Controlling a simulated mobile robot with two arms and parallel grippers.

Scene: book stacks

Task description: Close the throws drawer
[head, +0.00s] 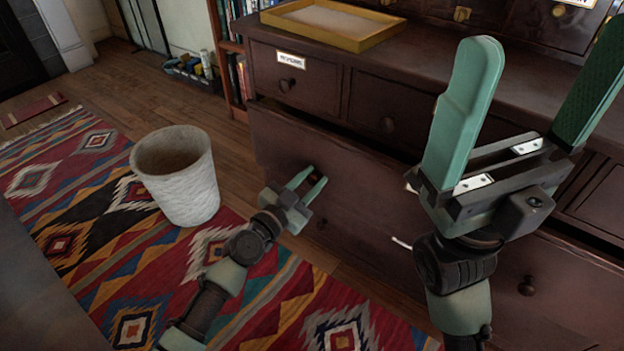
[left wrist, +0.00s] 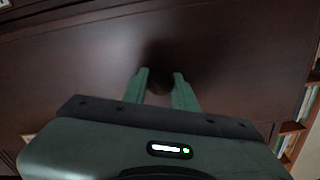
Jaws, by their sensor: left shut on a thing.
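A wide, dark wood drawer (head: 290,140) is pulled out from the cabinet, with a dark gap above its front's top edge. Its front also fills much of the left wrist view (left wrist: 80,70). My left gripper (head: 317,178) is at this front, shut on a dark round knob (left wrist: 158,87) that shows between its fingers in the left wrist view. The drawer's label cannot be read; only a white scrap (head: 402,243) shows beside my right arm. My right gripper (head: 545,40) is raised in front of the cabinet, open and empty, hiding part of the drawer.
Small drawers (head: 385,110) sit above, one with a white label (head: 291,60). A yellow tray (head: 330,24) lies on the cabinet top. A white wastebasket (head: 190,190) stands on the patterned rug (head: 110,240) left of my left arm. A bookshelf (head: 233,60) stands beyond.

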